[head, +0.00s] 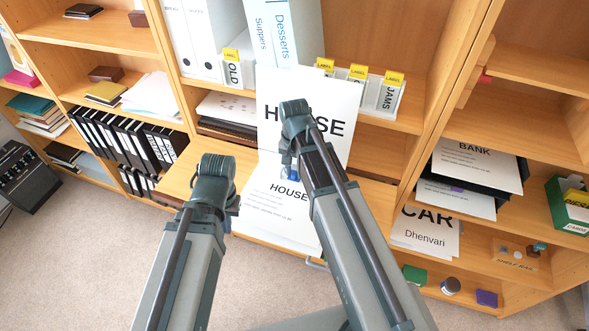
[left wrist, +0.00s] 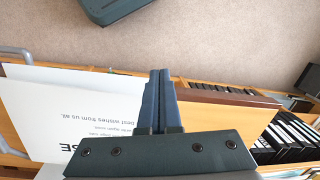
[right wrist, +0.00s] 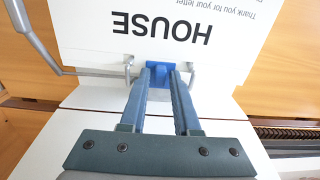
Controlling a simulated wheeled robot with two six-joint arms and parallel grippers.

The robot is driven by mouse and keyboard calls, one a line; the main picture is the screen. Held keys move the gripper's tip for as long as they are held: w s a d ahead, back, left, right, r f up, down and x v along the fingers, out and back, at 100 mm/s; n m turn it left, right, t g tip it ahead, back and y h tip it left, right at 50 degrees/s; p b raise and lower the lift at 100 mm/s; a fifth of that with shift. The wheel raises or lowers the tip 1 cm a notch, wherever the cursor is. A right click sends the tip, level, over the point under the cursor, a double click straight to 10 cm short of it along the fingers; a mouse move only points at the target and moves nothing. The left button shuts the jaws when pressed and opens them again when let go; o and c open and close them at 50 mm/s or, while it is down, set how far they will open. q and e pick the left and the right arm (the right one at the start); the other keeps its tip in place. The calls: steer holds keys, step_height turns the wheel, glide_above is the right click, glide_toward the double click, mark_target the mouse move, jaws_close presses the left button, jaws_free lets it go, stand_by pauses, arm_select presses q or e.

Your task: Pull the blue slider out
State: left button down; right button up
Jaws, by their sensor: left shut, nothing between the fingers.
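The blue slider (right wrist: 158,73) is a small block between two grey metal loops, against the white sheet printed HOUSE (right wrist: 150,28). A bit of blue by that sheet shows in the head view (head: 295,173). My right gripper (right wrist: 160,80) has its two fingertips on either side of the slider, with a gap between the fingers further back. Whether they press on it I cannot tell. My left gripper (left wrist: 159,76) is shut and empty, above the lower sheet's edge and away from the slider. In the head view its fingers are mostly hidden.
A bent grey metal rod (right wrist: 35,45) stands left of the slider in the right wrist view. Wooden shelves hold black binders (head: 115,140), small labelled boxes (head: 390,93) and a black paper tray (head: 470,178). The carpet (head: 70,240) at front left is clear.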

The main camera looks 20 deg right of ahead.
mark_target(295, 173)
steer(key=shift+o, duration=0.9)
step_height(295, 173, up, 14)
steer(key=p, duration=1.3)
steer(key=shift+p, duration=0.4)
steer(key=shift+f, duration=0.15)
steer(key=shift+w+d, duration=0.1)
